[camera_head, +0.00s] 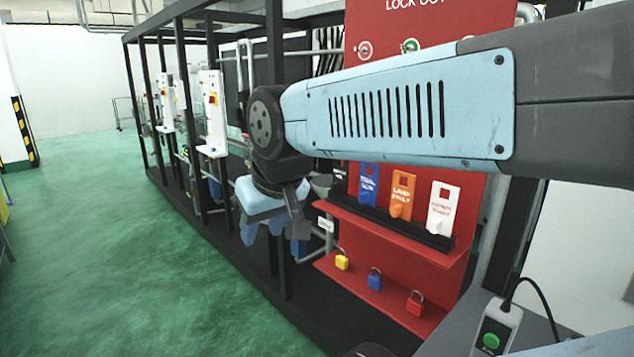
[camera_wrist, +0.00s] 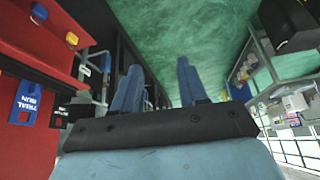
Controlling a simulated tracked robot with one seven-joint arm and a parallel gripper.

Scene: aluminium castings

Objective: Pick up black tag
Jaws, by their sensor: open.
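My gripper (camera_head: 262,228) points down in front of the black frame, left of the red lockout board. In the wrist view its two blue fingers (camera_wrist: 160,75) stand apart with nothing between them. A dark tag (camera_wrist: 61,117), likely the black tag, shows in the wrist view beside the blue tag (camera_wrist: 27,103), apart from my fingers. In the head view my arm and wrist cover most of the place left of the blue tag (camera_head: 369,183), and only a dark sliver (camera_head: 340,172) shows there. An orange tag (camera_head: 402,193) and a white tag (camera_head: 442,208) stand further right.
The tags stand on the red board's shelf (camera_head: 345,215). A black frame post (camera_head: 275,100) rises behind my wrist. A button box (camera_head: 495,330) is at lower right. The green floor (camera_head: 110,240) is open at left.

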